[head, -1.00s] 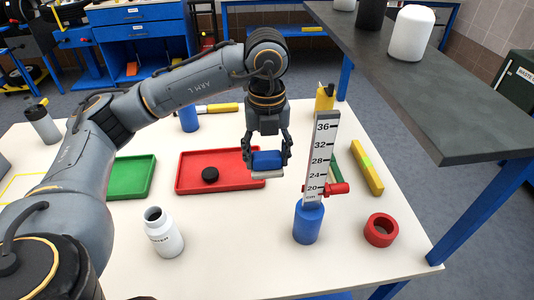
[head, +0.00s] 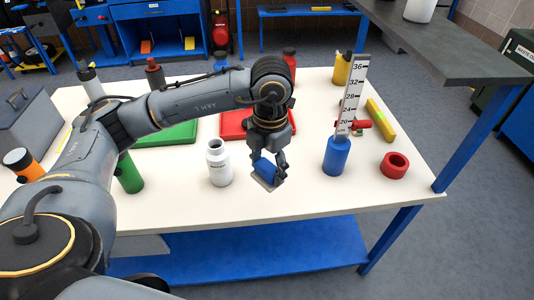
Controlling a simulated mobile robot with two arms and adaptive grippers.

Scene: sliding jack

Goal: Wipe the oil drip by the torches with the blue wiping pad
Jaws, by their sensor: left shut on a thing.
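My left gripper (head: 268,174) is shut on the blue wiping pad (head: 264,168), which has a pale underside. It holds the pad tilted near the table's front edge, just right of the white bottle. I cannot tell whether the pad touches the table. I cannot make out an oil drip. My right gripper is not in view.
A white bottle (head: 219,163) stands close left of the pad. A blue cylinder (head: 336,157) with an upright scale (head: 353,95) and a red ring (head: 394,165) are to the right. Green (head: 180,134) and red (head: 232,125) trays lie behind. The table's front strip (head: 220,206) is clear.

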